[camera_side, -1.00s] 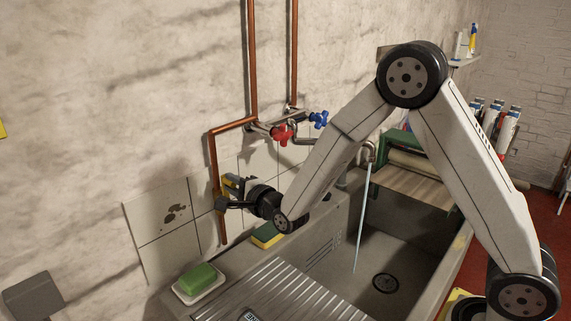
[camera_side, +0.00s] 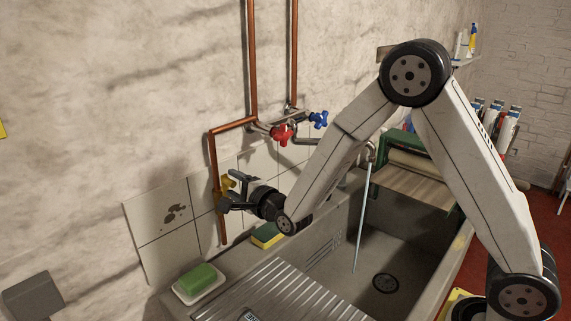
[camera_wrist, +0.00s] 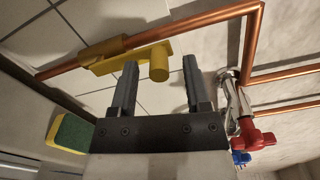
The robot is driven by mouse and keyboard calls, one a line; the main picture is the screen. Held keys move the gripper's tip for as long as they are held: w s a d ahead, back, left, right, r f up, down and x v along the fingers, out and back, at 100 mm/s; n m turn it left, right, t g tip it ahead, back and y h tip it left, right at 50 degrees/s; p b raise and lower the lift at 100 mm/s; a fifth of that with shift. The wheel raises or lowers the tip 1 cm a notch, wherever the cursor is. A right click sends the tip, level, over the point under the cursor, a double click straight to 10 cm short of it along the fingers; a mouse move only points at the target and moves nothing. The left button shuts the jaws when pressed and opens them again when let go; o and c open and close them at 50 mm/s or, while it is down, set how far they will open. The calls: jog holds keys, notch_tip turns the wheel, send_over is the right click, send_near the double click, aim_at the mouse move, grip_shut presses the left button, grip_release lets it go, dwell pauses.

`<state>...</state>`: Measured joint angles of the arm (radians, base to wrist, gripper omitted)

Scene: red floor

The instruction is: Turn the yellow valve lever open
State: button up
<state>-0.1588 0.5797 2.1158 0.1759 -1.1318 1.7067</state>
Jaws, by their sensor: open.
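The yellow valve (camera_wrist: 105,50) sits on a copper pipe against the wall. Its yellow lever (camera_wrist: 125,61) runs roughly alongside the pipe and ends in a round yellow knob (camera_wrist: 158,66). My gripper (camera_wrist: 160,65) is open, its two dark fingers pointing toward the pipe. In the wrist view the knob appears between the fingertips, with a gap on each side; I cannot tell its depth between them. In the side view my gripper (camera_side: 229,192) is at the lower pipe, and the valve (camera_side: 226,183) is partly hidden behind the fingers.
Red (camera_side: 282,133) and blue (camera_side: 319,119) tap handles are up and right of my gripper. The sink (camera_side: 340,255) lies below, with a sponge (camera_side: 266,236) and green soap (camera_side: 198,278) near the wall. A thin stream of water (camera_side: 363,215) falls into the basin.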

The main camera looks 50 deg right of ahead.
jog(key=s, duration=0.7)
dwell(0.6)
jog(key=s+d+f+n+g, duration=0.3)
jog(key=s+f+n+g, duration=0.1)
jog(key=s+n+g, duration=0.3)
jog(key=s+d+f+n+g, duration=0.3)
jog(key=s+n+g, duration=0.5)
jog(key=s+n, duration=0.4)
jog(key=shift+s+f+n, duration=0.15)
jog(key=shift+f+n, duration=0.3)
jog(key=shift+n, duration=0.25)
